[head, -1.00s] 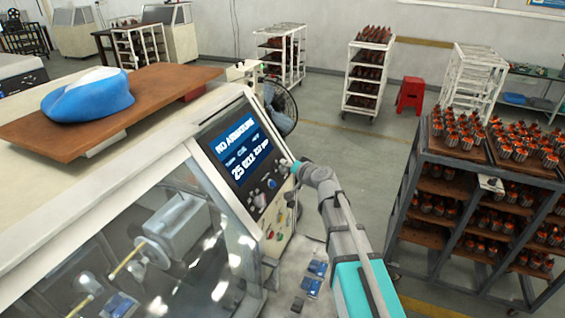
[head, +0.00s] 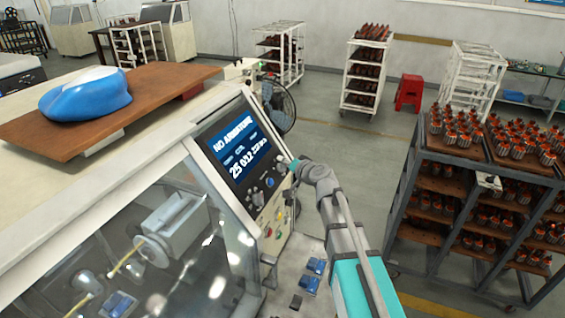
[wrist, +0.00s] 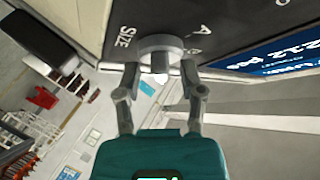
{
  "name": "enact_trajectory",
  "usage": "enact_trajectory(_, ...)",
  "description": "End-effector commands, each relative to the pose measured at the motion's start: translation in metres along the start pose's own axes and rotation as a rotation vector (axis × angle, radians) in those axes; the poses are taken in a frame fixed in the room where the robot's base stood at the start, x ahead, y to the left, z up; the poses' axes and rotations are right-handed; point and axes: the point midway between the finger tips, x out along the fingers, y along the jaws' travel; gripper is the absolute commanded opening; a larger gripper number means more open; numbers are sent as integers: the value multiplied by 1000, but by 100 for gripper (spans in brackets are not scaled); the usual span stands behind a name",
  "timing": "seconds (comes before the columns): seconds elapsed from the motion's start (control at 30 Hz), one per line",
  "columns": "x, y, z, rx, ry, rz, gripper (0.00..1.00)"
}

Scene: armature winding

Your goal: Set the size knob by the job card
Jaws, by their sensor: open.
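The grey round size knob (wrist: 160,44) sits on the dark control panel (wrist: 100,30) in the wrist view, beside the printed word SIZE. Letters, one of them A, are printed on its other side. My gripper (wrist: 161,68) is open, with one finger at each side of the knob. I cannot tell whether the fingers touch it. In the head view my gripper (head: 294,166) is at the right edge of the panel, by the screen (head: 239,148), which reads NO ARMATURE. A small white card (head: 489,183) is on the rack at right; its text is unreadable.
The winding machine's clear cover (head: 160,240) is below and left of the panel. A blue cap-like object (head: 85,92) lies on a brown board on top. The rack (head: 440,160) of armatures stands at right. Open floor (head: 340,140) lies behind my arm.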

Motion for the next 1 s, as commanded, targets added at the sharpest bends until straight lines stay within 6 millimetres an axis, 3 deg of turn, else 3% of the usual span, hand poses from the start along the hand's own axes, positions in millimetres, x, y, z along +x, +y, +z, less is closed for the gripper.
enact_trajectory(0.27, -2, -1, 0, 13, 4, -1, 51)
enact_trajectory(0.6, -24, 8, -5, 145, 48, 7, 51)
enact_trajectory(0.87, -35, 28, 21, 130, -23, 39, 51)
enact_trajectory(1.0, -41, 42, 44, 89, -90, 67, 51)
